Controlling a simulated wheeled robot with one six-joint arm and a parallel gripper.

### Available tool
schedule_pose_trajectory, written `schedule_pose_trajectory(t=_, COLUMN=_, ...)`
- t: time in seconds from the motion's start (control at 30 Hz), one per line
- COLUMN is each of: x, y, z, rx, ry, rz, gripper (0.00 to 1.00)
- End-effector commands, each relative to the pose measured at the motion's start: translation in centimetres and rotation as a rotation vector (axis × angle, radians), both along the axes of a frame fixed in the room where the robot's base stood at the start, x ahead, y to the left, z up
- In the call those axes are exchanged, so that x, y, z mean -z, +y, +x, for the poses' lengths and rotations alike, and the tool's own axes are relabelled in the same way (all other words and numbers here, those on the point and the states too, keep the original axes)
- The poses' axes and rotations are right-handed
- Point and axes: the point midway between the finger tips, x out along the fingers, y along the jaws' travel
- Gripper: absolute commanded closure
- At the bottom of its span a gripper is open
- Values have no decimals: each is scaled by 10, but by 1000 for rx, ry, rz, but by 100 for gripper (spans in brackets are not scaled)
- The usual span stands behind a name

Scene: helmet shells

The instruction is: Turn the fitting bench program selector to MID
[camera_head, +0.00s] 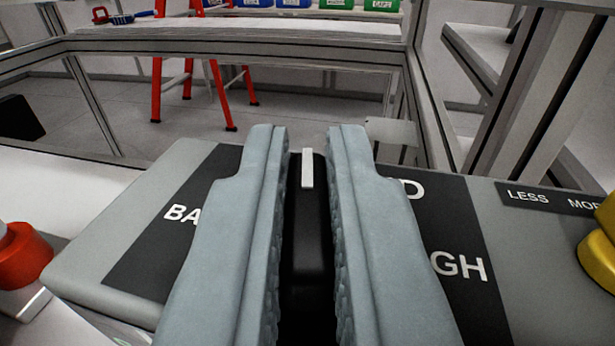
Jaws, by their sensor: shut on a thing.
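The program selector knob (307,230) is black with a white pointer mark (307,168) and stands on a grey panel (110,230) with a dark label plate (455,225). My gripper (307,145) is shut on the knob, one finger on each side. The pointer mark faces straight away from me, up the picture. On the plate, "BA" shows left of the fingers, a "D" shows just right of the right fingertip, and "GH" shows lower right. The rest of these words is hidden behind my fingers, so I cannot tell which label the pointer meets.
A red button (22,255) sits at the left edge. A yellow knob (600,245) sits at the right edge by a "LESS MORE" label (550,198). Behind the panel are a metal frame, red stand legs (157,92) and a shelf with several coloured bins (335,4).

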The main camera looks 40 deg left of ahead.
Motion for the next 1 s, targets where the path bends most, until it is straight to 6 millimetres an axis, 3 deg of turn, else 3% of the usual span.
schedule_pose_trajectory(t=0.5, x=-1, y=3, z=-1, rx=390, ry=0, rz=0, gripper=100)
schedule_pose_trajectory(t=1.0, x=-1, y=3, z=-1, rx=560, ry=-1, rz=0, gripper=100)
